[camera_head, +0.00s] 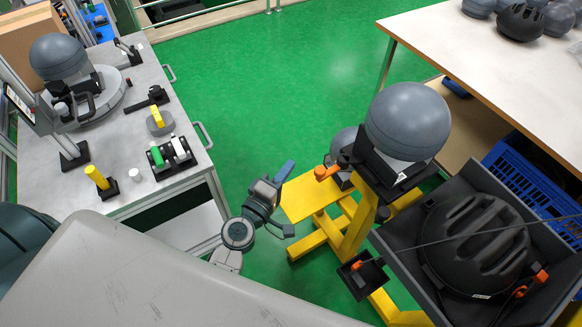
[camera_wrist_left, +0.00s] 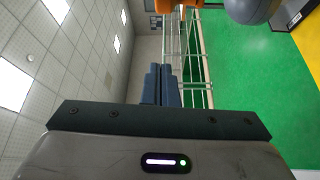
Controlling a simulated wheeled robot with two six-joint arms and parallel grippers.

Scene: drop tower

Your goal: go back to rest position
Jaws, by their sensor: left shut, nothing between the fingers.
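My left gripper (camera_head: 285,171) is in the middle of the head view, over the green floor between the grey workbench and the yellow stand. Its blue-grey fingers are together with nothing between them. In the left wrist view the fingers (camera_wrist_left: 161,85) also lie side by side, pointing away from the camera, clear of any object. My right gripper is in neither view.
A yellow stand (camera_head: 326,236) with a grey headform (camera_head: 408,121) is close to the right of the left gripper. A dark tray (camera_head: 392,236) holds a black helmet (camera_head: 475,245). The grey workbench (camera_head: 52,183) is at left. Green floor (camera_head: 258,80) lies open beyond.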

